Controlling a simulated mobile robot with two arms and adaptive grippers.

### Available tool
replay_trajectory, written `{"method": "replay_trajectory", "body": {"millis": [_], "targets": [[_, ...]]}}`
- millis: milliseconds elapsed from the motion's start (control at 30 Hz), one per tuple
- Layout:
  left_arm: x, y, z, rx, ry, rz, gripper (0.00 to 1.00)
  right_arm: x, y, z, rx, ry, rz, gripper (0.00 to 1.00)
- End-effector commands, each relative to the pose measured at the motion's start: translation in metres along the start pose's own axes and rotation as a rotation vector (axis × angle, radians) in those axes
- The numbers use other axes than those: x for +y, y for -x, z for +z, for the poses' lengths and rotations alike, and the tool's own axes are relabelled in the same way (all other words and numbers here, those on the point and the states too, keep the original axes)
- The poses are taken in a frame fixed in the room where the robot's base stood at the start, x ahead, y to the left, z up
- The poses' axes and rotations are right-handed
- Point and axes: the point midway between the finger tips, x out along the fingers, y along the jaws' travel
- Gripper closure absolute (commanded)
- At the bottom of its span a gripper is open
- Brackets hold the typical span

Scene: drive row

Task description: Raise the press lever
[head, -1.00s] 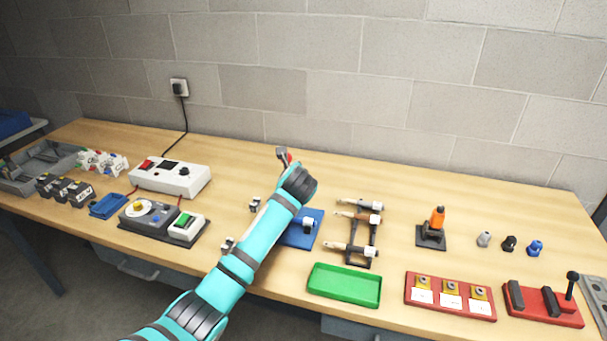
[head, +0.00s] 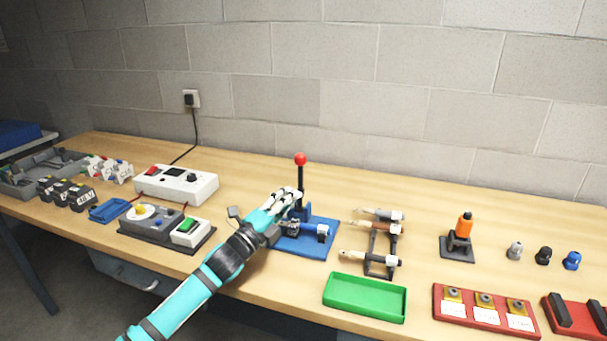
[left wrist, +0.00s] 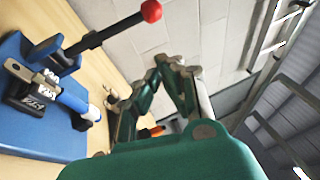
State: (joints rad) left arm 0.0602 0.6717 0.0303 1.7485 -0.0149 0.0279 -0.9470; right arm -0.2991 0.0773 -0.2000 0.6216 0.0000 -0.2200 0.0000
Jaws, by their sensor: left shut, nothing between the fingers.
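The press stands on a blue base plate (head: 318,247) on the bench. Its lever (head: 300,175) is a dark rod with a red ball knob (head: 300,158), standing upright in the head view. In the left wrist view the lever (left wrist: 110,30) runs out from the blue press body to the red knob (left wrist: 151,11). My left gripper (head: 290,197) is shut and empty, close beside the lower part of the lever in the head view. In the left wrist view its fingers (left wrist: 172,68) are apart from the knob. My right gripper is not in view.
A rack with several tools (head: 380,240) and a green tray (head: 365,297) stand right of the press. A white control box (head: 176,184) and a grey device (head: 155,222) stand to its left. The block wall is behind.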

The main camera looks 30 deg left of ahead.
Motion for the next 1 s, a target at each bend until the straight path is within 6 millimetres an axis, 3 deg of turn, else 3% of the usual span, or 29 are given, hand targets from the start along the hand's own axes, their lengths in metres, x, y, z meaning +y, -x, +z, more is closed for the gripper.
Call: {"method": "replay_trajectory", "body": {"millis": [200,400,600,1000], "targets": [[-0.003,-0.048,0.001,-0.002,0.000,-0.002,1.00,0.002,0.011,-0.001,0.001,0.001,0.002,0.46],[-0.002,-0.073,0.017,-0.003,-0.004,0.001,1.00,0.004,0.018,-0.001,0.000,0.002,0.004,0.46],[0.000,-0.083,0.027,-0.001,-0.003,0.002,1.00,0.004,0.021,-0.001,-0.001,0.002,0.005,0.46],[0.001,-0.085,0.029,-0.001,-0.002,0.002,1.00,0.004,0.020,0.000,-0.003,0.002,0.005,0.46]]}}
